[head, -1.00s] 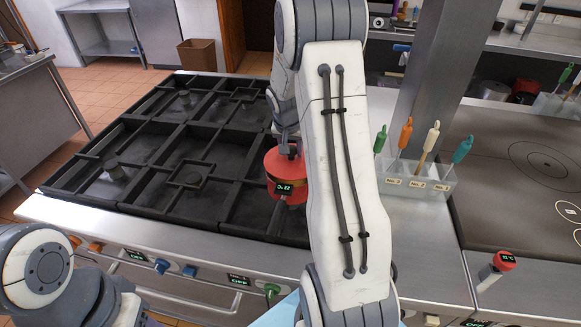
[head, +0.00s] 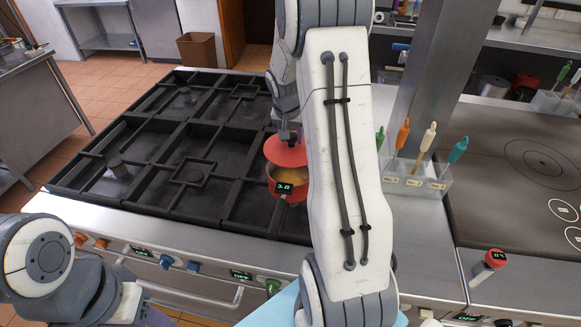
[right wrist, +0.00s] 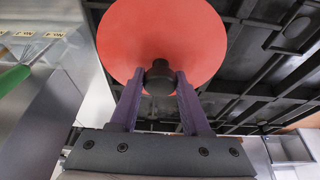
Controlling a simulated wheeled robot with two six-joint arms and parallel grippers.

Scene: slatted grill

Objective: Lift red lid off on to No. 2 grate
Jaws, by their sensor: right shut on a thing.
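The red lid (head: 283,149) is raised and tilted above the red pot (head: 287,190), whose yellowish contents show below it in the head view. The pot stands at the right edge of the black grates (head: 190,212), partly hidden by my right arm. My right gripper (head: 290,130) is shut on the lid's dark knob; the right wrist view shows both fingers (right wrist: 158,88) pinching the knob under the red disc (right wrist: 160,30). I cannot read a grate number. My left arm is at the lower left in the head view, but its gripper is not seen.
A clear holder (head: 415,185) with several coloured-handled tools stands right of my right arm. Knobs, including a blue one (head: 166,262), line the stove front. The grates left of the pot look empty.

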